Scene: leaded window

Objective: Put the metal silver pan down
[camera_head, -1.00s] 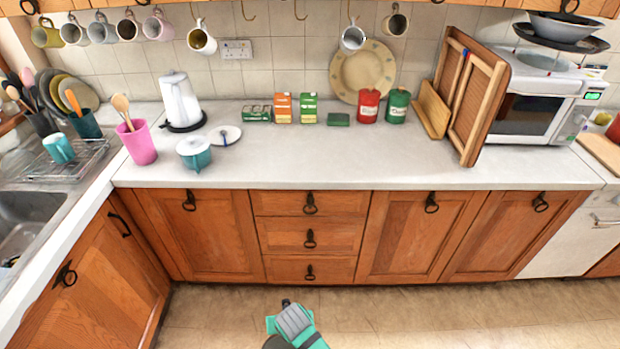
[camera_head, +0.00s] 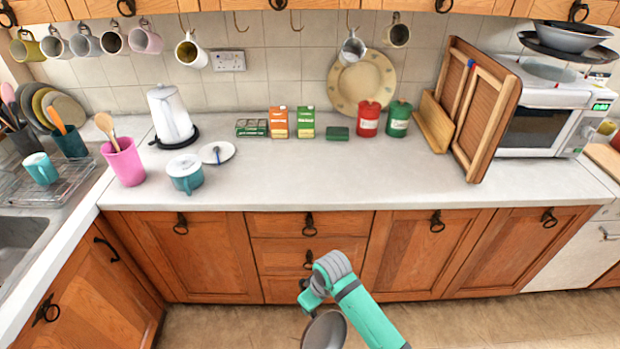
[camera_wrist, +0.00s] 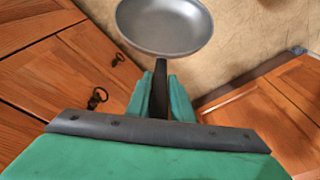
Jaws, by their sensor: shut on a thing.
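The metal silver pan (camera_wrist: 166,25) has a round grey bowl and a dark handle. In the wrist view my gripper (camera_wrist: 160,90) is shut on the handle, with a teal finger on each side of it. In the head view the pan (camera_head: 325,331) shows at the bottom edge, partly cut off. My gripper (camera_head: 308,298) is above the floor in front of the drawers, below the countertop's height in the picture. The pan appears held in the air, clear of the counter.
The grey countertop (camera_head: 300,185) has a wide clear stretch in the middle and right. A teal pot (camera_head: 186,176), a small lid or plate (camera_head: 217,153) and a pink utensil cup (camera_head: 123,163) stand left. Tins and boxes line the back. A wooden rack (camera_head: 485,110) and a microwave (camera_head: 545,125) stand right.

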